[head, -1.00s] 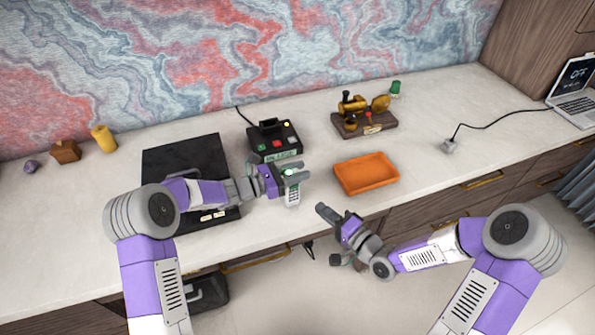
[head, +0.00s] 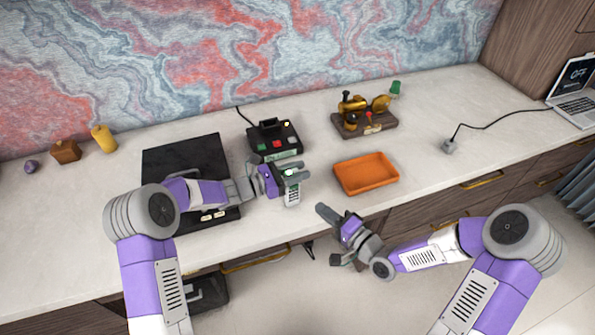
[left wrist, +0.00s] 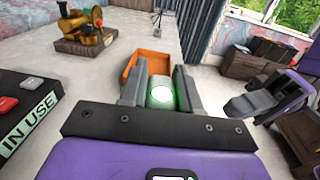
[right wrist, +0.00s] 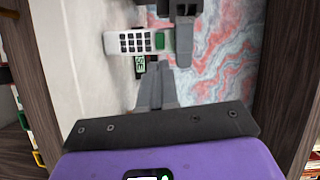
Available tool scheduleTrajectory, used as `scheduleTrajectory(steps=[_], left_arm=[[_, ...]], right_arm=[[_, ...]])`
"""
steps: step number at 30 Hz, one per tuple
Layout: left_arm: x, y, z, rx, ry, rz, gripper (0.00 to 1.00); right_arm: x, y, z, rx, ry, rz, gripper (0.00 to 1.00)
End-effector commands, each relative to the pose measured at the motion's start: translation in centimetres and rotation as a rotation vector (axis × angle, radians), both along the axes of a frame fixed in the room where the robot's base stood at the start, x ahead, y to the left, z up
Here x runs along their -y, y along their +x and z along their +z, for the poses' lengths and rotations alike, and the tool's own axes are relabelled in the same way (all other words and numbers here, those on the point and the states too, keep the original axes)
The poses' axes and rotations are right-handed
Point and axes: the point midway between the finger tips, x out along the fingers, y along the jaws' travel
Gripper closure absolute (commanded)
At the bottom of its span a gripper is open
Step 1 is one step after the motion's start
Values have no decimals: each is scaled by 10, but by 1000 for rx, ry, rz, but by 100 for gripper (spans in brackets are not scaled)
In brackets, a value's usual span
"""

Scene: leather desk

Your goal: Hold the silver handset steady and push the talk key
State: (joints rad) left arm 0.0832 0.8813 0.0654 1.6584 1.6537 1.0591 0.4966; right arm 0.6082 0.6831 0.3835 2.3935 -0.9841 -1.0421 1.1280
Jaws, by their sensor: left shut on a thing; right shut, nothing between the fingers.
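The silver handset (head: 292,196) is upright in my left gripper (head: 291,173), above the front part of the desk. The gripper is shut across its upper part, and a green glow shows between the fingers. In the left wrist view the handset's top (left wrist: 161,92) glows between the two fingers. In the right wrist view the handset (right wrist: 128,42) shows its dark keypad and a green screen or key (right wrist: 160,40) beside the left fingers. My right gripper (head: 322,209) is shut and empty, apart from the handset, to its lower right near the desk's front edge.
A black base unit (head: 274,138) with coloured buttons and a lit sign stands behind the handset. An orange tray (head: 366,187) lies to its right. A black mat (head: 185,156) lies under my left arm. A brass model (head: 364,118) stands farther back.

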Motion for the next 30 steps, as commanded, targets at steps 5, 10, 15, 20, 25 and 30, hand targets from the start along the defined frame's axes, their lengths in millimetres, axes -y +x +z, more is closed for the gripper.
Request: scheduleTrajectory(steps=[5, 10, 15, 20, 25, 30], left_arm=[[0, 0, 0, 0, 0, 0, 100], [0, 0, 0, 0, 0, 0, 100], [0, 0, 0, 0, 0, 0, 100], [0, 0, 0, 0, -1, 0, 100], [0, 0, 0, 0, 0, 0, 100], [0, 0, 0, 0, 0, 0, 100]], right_arm=[[0, 0, 0, 0, 0, 0, 100], [-1, 1, 0, -3, 0, -2, 100], [-13, 8, -4, -38, 1, -40, 100], [-32, 21, -14, -104, -16, -130, 100], [-47, 29, -27, -168, -66, -252, 100], [-57, 30, -38, -207, -141, -379, 100]])
